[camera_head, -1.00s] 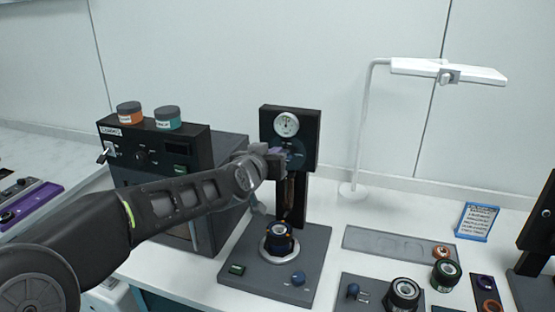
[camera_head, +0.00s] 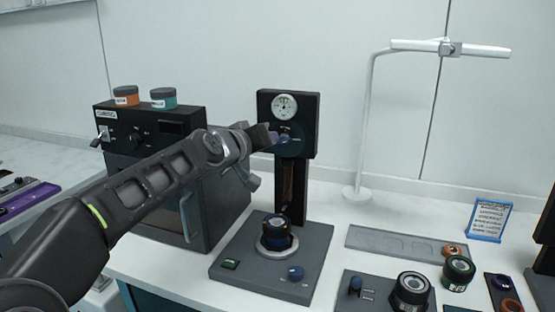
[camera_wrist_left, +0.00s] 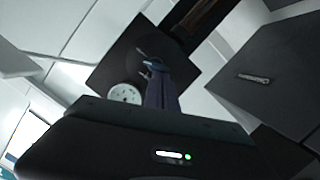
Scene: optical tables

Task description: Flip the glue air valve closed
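The black glue press column (camera_head: 308,115) stands upright with a round white gauge (camera_head: 284,105) near its top. Just below the gauge is a small bluish valve lever (camera_head: 285,140), partly covered by my left gripper (camera_head: 273,138). In the left wrist view the gauge (camera_wrist_left: 125,93) lies left of my purple-looking fingers (camera_wrist_left: 161,90). The fingers lie close together as one narrow wedge, with a blue part of the valve (camera_wrist_left: 155,64) at their tips. Whether they touch it is unclear. My right gripper is not in view.
A black oven-like box (camera_head: 170,180) with two jars on top stands left of the press. A blue-black part (camera_head: 276,232) sits on the press base (camera_head: 240,262). A white lamp (camera_head: 370,110), a grey tray (camera_head: 395,243) and several ring parts are at the right.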

